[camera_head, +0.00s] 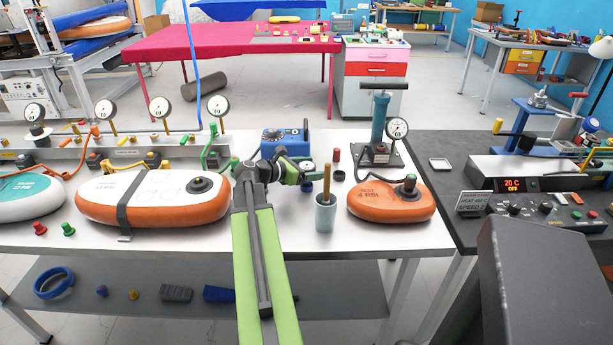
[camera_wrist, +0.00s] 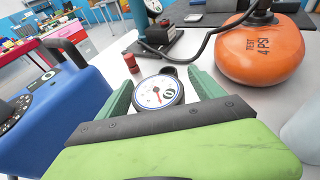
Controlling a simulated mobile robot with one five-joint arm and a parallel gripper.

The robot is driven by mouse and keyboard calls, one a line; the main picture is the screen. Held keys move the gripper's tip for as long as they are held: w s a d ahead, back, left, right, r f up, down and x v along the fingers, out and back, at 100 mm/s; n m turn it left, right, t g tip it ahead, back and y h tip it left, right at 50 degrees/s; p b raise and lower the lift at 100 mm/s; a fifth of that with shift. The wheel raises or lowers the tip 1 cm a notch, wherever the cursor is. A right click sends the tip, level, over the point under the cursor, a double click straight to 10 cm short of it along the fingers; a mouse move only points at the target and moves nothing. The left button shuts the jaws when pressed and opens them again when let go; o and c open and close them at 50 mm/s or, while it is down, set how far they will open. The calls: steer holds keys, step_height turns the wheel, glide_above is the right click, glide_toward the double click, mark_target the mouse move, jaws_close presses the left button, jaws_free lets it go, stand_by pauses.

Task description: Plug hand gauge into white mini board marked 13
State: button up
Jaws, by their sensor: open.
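The hand gauge (camera_wrist: 157,93), a round white dial with a red needle, sits between the two green fingers of my gripper (camera_wrist: 162,82) in the wrist view. The fingers are apart, and I cannot tell whether either touches it. In the head view my gripper (camera_head: 308,176) points right over the white table, behind the grey cup, and largely hides the gauge. The white mini board (camera_head: 140,190) with an orange side lies left of my arm. Its PSI marking is partly legible, a dark strap crosses it, and a dark round valve (camera_head: 198,184) is on its right end.
A blue box (camera_head: 284,141) stands behind my gripper and close on the left in the wrist view. A grey cup (camera_head: 325,214) with a wooden handle stands in front. An orange test board (camera_head: 390,203) and a pump (camera_head: 380,125) are at right. A teal board (camera_head: 30,190) lies far left.

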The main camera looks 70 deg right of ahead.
steer(key=shift+s+d+f, duration=0.15)
steer(key=shift+d, duration=0.1)
steer(key=c, duration=1.6)
step_height(320, 180, up, 10)
steer(key=p, duration=1)
steer(key=shift+r, duration=0.25)
